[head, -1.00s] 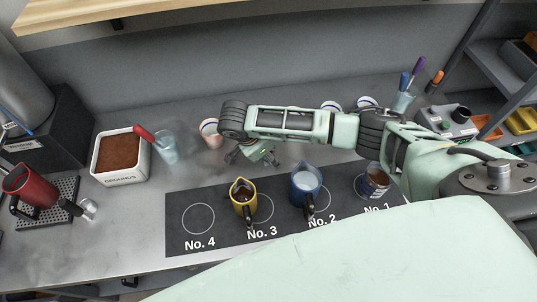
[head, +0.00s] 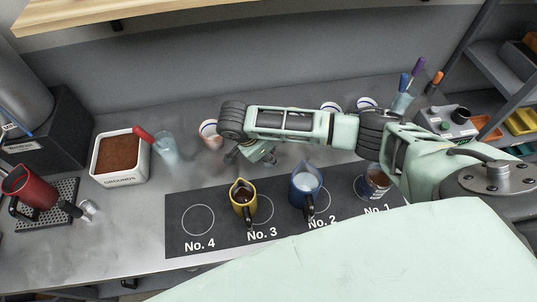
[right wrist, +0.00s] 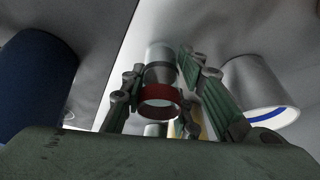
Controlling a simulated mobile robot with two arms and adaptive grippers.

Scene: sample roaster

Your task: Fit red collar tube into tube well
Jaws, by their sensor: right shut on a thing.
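The red collar tube (right wrist: 160,92) shows in the right wrist view as a grey metallic cylinder with a dark red ring at its near end. My right gripper (right wrist: 162,76) is shut on it, with a finger on each side near the collar. In the head view my right gripper (head: 253,155) is above the counter, behind the yellow jug; the tube cannot be made out there. I cannot make out the tube well in either view. My left gripper is not in view.
A yellow jug (head: 242,203) and a blue jug (head: 305,190) stand on the dark numbered mat (head: 180,235). Left are a glass (head: 168,150), a grounds box (head: 121,181) and a red jug (head: 32,188). A white cup (right wrist: 250,85) is close beside my right gripper.

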